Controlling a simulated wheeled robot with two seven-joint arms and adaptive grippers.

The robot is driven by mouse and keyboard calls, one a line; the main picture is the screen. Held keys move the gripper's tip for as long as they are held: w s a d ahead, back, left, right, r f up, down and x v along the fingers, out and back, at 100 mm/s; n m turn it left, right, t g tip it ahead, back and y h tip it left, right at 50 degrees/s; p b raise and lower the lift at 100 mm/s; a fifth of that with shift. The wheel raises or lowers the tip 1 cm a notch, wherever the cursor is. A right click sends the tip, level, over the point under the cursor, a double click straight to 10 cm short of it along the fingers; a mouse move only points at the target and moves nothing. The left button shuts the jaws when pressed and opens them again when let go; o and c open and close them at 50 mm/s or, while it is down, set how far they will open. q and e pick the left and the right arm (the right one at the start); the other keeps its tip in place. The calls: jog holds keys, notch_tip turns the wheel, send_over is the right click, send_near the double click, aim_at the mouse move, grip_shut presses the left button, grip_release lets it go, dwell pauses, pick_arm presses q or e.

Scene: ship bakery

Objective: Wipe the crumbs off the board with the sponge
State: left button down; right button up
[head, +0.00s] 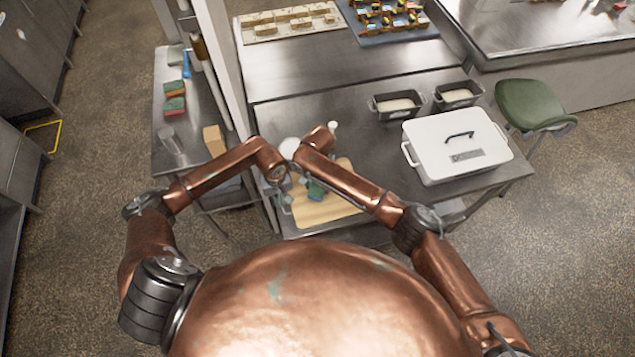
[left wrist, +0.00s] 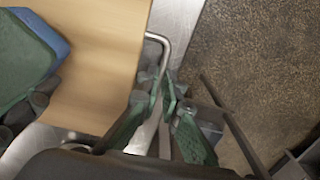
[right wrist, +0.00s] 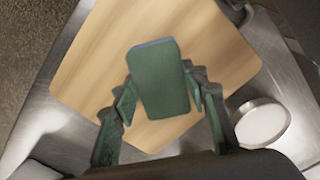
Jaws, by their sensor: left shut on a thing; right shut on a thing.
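The light wooden board (head: 335,207) lies on the steel table, and it fills much of the right wrist view (right wrist: 100,60). My left gripper (left wrist: 172,105) is shut on a bent metal handle (left wrist: 163,45) at the board's edge. My right gripper (right wrist: 160,95) is shut on the green sponge (right wrist: 160,85), which has a blue layer. The sponge is over the board; whether it touches the wood I cannot tell. It also shows at the left of the left wrist view (left wrist: 22,55) and small in the head view (head: 316,193). I cannot make out any crumbs.
A white round dish (right wrist: 262,125) stands close beside the board. A large white lidded box (head: 440,160) and two loaf tins (head: 395,112) stand to the right. A side shelf (head: 195,115) at left holds more sponges (head: 174,106). The table behind the board is partly clear.

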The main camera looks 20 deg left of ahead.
jog(key=shift+f, duration=1)
dwell(0.7)
